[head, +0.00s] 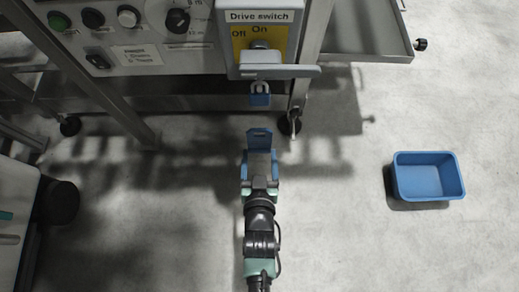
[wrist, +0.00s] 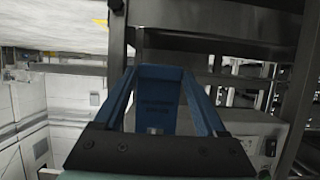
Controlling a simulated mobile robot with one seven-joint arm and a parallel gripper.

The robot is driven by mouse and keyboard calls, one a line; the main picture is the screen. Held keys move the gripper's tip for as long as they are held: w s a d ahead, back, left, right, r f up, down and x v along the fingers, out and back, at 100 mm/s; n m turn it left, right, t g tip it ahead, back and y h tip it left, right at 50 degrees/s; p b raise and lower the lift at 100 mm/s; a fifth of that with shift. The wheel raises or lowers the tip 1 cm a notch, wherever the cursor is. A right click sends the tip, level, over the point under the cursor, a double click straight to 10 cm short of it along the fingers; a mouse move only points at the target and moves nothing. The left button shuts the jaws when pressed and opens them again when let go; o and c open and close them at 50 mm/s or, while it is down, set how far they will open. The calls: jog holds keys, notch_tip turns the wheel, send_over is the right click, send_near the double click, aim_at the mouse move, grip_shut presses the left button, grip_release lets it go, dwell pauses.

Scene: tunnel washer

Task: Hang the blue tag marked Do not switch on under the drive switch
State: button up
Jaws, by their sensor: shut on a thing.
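The drive switch (head: 262,45) is a grey box with a yellow plate reading On and Off and a grey handle (head: 280,72). A blue padlock (head: 260,96) hangs just below the handle. My gripper (head: 260,158) is shut on the blue tag (head: 259,138), in front of and below the padlock in the head view, with a gap between them. In the wrist view the blue tag (wrist: 160,95) stands between the two blue fingers, with faint dark print too small to read.
A control panel (head: 130,30) with several knobs and buttons is left of the switch. Metal frame legs (head: 312,50) flank the space below. A blue bin (head: 428,177) stands on the floor at right. The floor around my arm is clear.

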jog(key=shift+r+b+x, duration=0.25)
jog(key=shift+b+x, duration=1.9)
jog(key=shift+x, duration=2.05)
jog(key=shift+r+p, duration=3.15)
jog(key=shift+r, duration=1)
jog(key=shift+b+x, duration=1.3)
jog(key=shift+x, duration=0.9)
jog(key=shift+f, duration=0.1)
jog(key=o, duration=1.3)
jog(key=shift+c, duration=0.2)
